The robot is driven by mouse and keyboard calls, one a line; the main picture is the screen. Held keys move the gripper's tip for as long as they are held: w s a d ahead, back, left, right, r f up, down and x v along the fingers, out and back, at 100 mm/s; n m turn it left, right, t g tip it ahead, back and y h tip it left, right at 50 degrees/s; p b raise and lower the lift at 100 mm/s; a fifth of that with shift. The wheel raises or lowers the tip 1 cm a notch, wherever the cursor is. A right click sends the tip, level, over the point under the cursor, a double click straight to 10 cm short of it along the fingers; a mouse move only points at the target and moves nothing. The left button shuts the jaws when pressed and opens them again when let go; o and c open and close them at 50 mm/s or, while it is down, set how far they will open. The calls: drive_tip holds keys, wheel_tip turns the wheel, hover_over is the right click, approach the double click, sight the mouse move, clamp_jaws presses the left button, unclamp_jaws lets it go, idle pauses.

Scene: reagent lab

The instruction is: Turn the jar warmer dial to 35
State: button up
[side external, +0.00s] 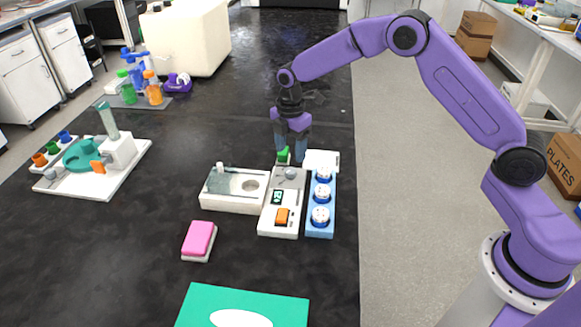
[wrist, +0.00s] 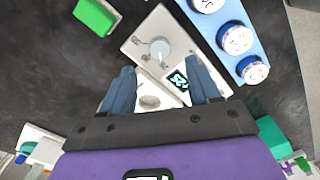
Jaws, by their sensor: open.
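The jar warmer (side external: 268,228) is a white slab unit with a dark display (side external: 277,197) and an orange switch (side external: 282,216). Its grey round dial (side external: 291,173) sits at the far end. In the wrist view the dial (wrist: 160,47) lies just beyond the fingertips, roughly centred between them. The display (wrist: 178,80) shows pale green digits that I cannot read surely. My gripper (side external: 290,158) is open and points down close to the dial. In the wrist view my gripper (wrist: 161,66) has nothing between its fingers. I cannot tell exactly how high the tips are above the dial.
A blue rack (side external: 320,232) with three white-capped jars stands right beside the warmer. A white tray (side external: 232,206) adjoins its left. A green block (wrist: 97,17) lies close behind. A pink sponge-like block (side external: 199,239) and a teal box (side external: 270,300) are nearer the front.

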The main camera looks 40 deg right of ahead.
sight(290, 170)
wheel_tip(290, 170, down, 7)
drive_tip(key=shift+f, duration=0.1)
idle(0.4)
drive_tip(key=c, duration=1)
